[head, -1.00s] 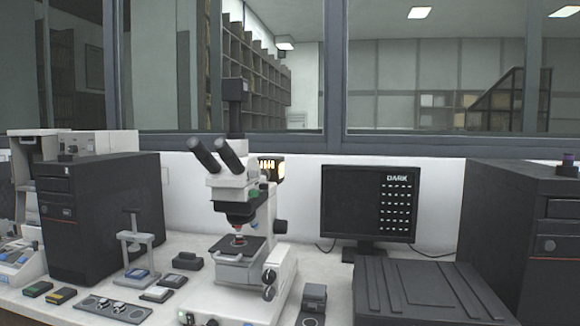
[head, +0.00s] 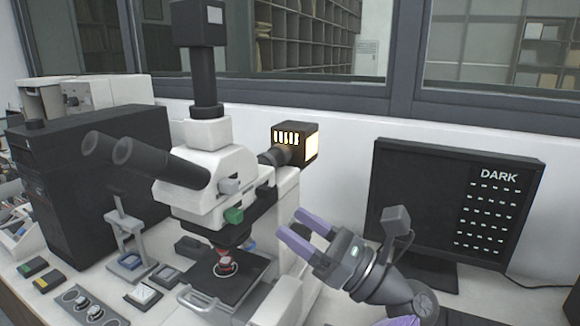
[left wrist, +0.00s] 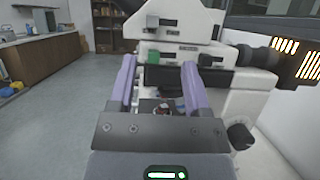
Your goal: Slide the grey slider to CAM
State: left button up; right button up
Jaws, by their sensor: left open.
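The microscope (head: 205,170) stands at the centre of the head view. A light grey knob (head: 228,186) juts from the side of its head, above a green knob (head: 234,215); it looks like the grey slider. I cannot read a CAM mark. My left gripper (head: 289,222) is open and empty, right of the microscope, its purple fingers pointing towards it. My right gripper is not in view.
The lit lamp housing (head: 296,142) sticks out behind the microscope, above my left gripper. A monitor (head: 425,200) reading DARK stands to the right. A black computer case (head: 75,180) and small blocks (head: 143,295) stand to the left.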

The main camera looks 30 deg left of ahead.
aim_at(235, 189)
pick_arm(q)
jog(key=shift+n+g, duration=0.4)
jog(key=p+x, duration=0.1)
jog(key=x, duration=0.2)
jog(key=p+x, duration=0.1)
jog(key=x, duration=0.2)
jog(key=p+x, duration=0.1)
jog(key=x, duration=0.2)
jog(key=shift+s+a+r, duration=0.1)
jog(key=shift+s+a, duration=0.05)
jog(key=shift+s, duration=0.25)
jog(key=shift+a+h, duration=0.3)
jog(key=shift+a, duration=0.1)
grip_shut()
